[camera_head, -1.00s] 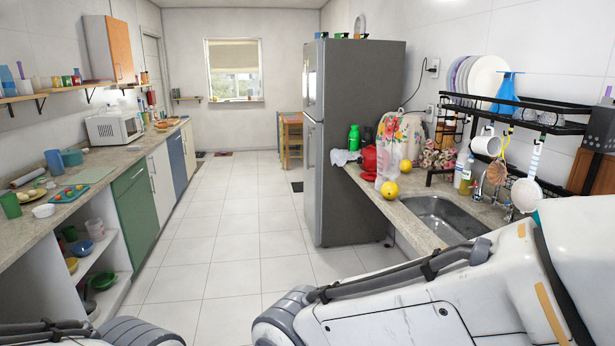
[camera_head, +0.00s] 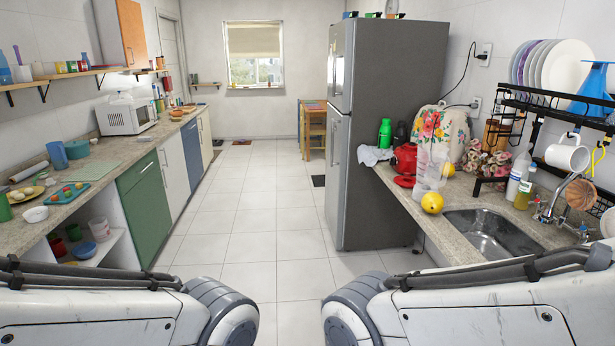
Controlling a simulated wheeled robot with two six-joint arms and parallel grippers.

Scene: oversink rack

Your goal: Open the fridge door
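The fridge (camera_head: 390,135) is a tall grey unit standing right of centre in the head view, beyond the end of the right counter. Its doors face left, toward the aisle, and I see them at a steep angle. The upper door (camera_head: 341,65) and the lower door (camera_head: 337,175) both look shut. A thin vertical handle (camera_head: 334,142) shows on the lower door and another on the upper door. Only links of my two arms show at the bottom of the view, well short of the fridge. Neither gripper is in view.
A tiled aisle (camera_head: 252,215) runs clear toward the window. The left counter (camera_head: 110,160) holds a microwave (camera_head: 126,115) and dishes. The right counter (camera_head: 415,205) has a sink (camera_head: 490,230), lemons, a red kettle and a dish rack (camera_head: 545,100). A wooden chair (camera_head: 313,130) stands beyond the fridge.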

